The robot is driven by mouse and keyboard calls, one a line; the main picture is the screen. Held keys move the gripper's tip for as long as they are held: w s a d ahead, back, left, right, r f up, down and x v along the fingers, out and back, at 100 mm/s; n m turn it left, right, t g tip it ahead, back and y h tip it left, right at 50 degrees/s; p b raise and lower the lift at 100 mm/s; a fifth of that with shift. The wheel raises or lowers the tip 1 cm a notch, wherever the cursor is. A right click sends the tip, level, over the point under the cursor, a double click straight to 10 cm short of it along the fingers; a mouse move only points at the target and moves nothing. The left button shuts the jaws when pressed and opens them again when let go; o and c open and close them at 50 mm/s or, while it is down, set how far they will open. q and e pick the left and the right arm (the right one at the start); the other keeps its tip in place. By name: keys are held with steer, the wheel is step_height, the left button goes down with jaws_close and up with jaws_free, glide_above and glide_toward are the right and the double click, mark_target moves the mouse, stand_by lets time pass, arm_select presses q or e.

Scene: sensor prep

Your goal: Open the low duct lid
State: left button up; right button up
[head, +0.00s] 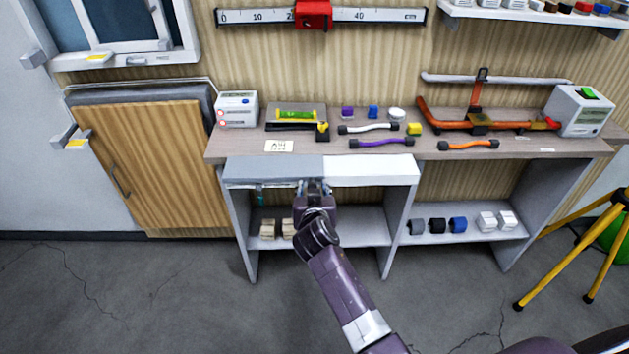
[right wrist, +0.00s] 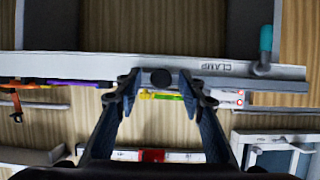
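A low duct with a flat top stands under the bench front; its top is grey on the left (head: 265,168) and white on the right (head: 372,168). I cannot tell which part is the lid. My right gripper (head: 314,187) is at the duct's front edge, near where the two shades meet. In the right wrist view the gripper (right wrist: 160,88) has its fingers spread at the pale front strip (right wrist: 60,66). A dark round piece shows between the fingertips; I cannot tell what it is. A teal handle (right wrist: 265,44) sits beside the CLAMP label, also in the head view (head: 261,198). My left gripper is out of view.
The bench top (head: 225,143) above and behind the duct holds a level, coloured cables, blocks and orange pipework (head: 440,122). The shelf below holds small blocks (head: 267,229). A yellow tripod (head: 560,265) stands at right. The floor in front is clear.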

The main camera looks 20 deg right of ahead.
steer(key=shift+s+a+r, duration=0.15)
steer(key=shift+r, duration=0.05)
steer(key=c, duration=0.4)
steer(key=shift+f, duration=0.1)
steer(key=shift+c, duration=1)
jaws_close()
steer(key=shift+d, duration=0.5)
steer(key=s+d+p, duration=0.2)
steer(key=d, duration=0.5)
steer(key=s+d+p, duration=0.2)
steer(key=d+p, duration=0.1)
steer(key=d, duration=0.5)
steer(key=s+d+p, duration=0.2)
steer(key=d+p, duration=0.1)
steer(key=d, duration=0.5)
steer(key=shift+s, duration=0.35)
steer(key=shift+s+d, duration=0.15)
steer(key=shift+d, duration=0.45)
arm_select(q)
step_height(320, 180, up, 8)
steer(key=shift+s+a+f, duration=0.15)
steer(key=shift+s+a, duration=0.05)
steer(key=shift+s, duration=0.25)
